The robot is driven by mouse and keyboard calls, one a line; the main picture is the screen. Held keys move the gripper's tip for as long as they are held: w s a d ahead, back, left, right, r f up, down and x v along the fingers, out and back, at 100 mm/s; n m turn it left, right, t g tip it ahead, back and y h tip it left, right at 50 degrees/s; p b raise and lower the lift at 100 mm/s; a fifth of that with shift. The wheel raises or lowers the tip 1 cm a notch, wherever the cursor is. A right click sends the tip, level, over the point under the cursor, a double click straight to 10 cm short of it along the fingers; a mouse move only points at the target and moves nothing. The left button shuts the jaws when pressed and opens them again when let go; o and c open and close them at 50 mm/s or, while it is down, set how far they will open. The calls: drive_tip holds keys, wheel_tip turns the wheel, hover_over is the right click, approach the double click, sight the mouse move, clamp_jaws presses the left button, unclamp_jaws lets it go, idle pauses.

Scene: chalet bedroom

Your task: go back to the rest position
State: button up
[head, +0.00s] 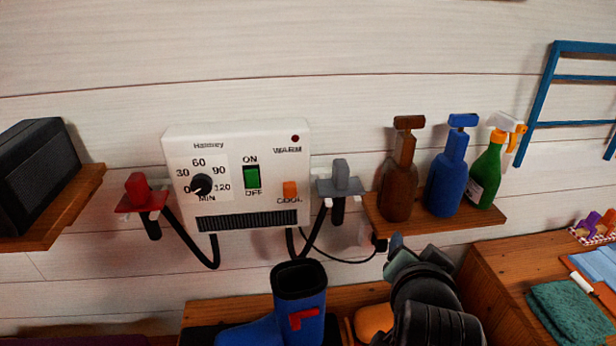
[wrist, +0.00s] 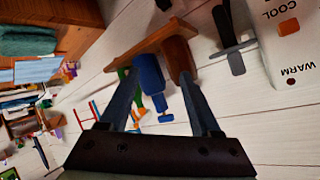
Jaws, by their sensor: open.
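My gripper (head: 396,246) is in front of the wall in the head view, below the bottle shelf and right of the white heater box. The arm reaches up from the bottom edge. In the wrist view my gripper (wrist: 160,78) has its two dark fingers spread apart. Nothing is held between them. The blue bottle (wrist: 149,75) shows beyond the gap, apart from the fingers.
The white box (head: 245,140) hangs on the wall between red (head: 137,190) and grey (head: 341,178) nozzles on hoses. Brown, blue and green bottles stand on the wooden shelf (head: 455,226). A blue boot (head: 300,298) is below. A wooden desk (head: 500,275) stands right.

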drive_tip(key=w+a+r+n+t, duration=0.1)
drive_tip(key=a+r+t, duration=0.15)
drive_tip(key=r, duration=0.45)
drive_tip(key=w+a+r+n+t, duration=0.1)
drive_tip(key=a+r+n+t, duration=0.15)
drive_tip(key=r, duration=0.35)
drive_tip(key=s+a+r+n+t+y, duration=0.1)
drive_tip(key=s+a+r+n+t, duration=0.1)
drive_tip(key=r, duration=0.7)
drive_tip(key=s+a+r+n+t+y, duration=0.1)
drive_tip(key=s+a+r+n+t, duration=0.1)
drive_tip(key=s+a+r+t, duration=0.3)
drive_tip(key=s+a+r+n+t+y, duration=0.2)
drive_tip(key=s+a+r, duration=0.3)
drive_tip(key=r, duration=0.7)
drive_tip(key=shift+s+a+r+t+p, duration=0.4)
drive_tip(key=shift+s+t, duration=0.3)
drive_tip(key=shift+t, duration=0.2)
